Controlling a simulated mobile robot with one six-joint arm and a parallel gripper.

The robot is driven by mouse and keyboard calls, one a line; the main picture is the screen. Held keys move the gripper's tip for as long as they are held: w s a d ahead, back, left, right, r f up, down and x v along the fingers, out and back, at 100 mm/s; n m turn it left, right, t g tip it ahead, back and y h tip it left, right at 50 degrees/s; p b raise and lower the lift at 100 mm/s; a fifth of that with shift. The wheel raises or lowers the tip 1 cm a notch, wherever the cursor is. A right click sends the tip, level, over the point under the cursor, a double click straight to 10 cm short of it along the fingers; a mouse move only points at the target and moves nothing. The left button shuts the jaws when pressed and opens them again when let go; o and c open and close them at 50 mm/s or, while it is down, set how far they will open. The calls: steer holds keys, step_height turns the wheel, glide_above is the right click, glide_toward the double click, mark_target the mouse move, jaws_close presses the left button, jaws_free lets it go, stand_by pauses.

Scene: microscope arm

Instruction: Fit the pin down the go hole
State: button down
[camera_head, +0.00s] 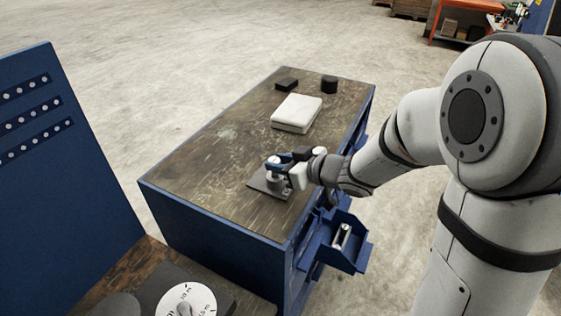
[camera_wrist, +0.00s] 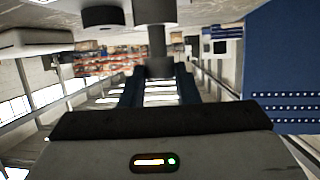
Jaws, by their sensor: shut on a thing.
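My gripper (camera_head: 279,160) is at the near right part of the bench, its dark blue fingers level and shut on the grey pin. In the wrist view, which is upside down, the pin (camera_wrist: 157,42) stands between the fingertips with its wider end in the grip. Its shaft runs towards a grey block (camera_wrist: 155,11) at the top edge. In the head view a short grey block (camera_head: 276,184) stands on a dark plate (camera_head: 258,181) right under the gripper. The pin looks upright and lined up with the block. The hole is hidden, so I cannot tell whether the tip is inside.
A white case (camera_head: 297,113), a black block (camera_head: 287,84) and a black cylinder (camera_head: 329,84) sit at the bench's far end. An open blue drawer (camera_head: 345,247) holding a metal cylinder juts out below my wrist. The bench's left side is clear.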

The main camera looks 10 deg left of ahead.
steer(key=shift+f+b, duration=0.55)
steer(key=shift+f, duration=0.25)
steer(key=c, duration=1)
jaws_free()
steer(key=shift+r, duration=0.1)
steer(key=v, duration=0.7)
steer(key=shift+s+d+r, duration=0.15)
steer(key=shift+s+d, duration=0.05)
steer(key=shift+d, duration=0.1)
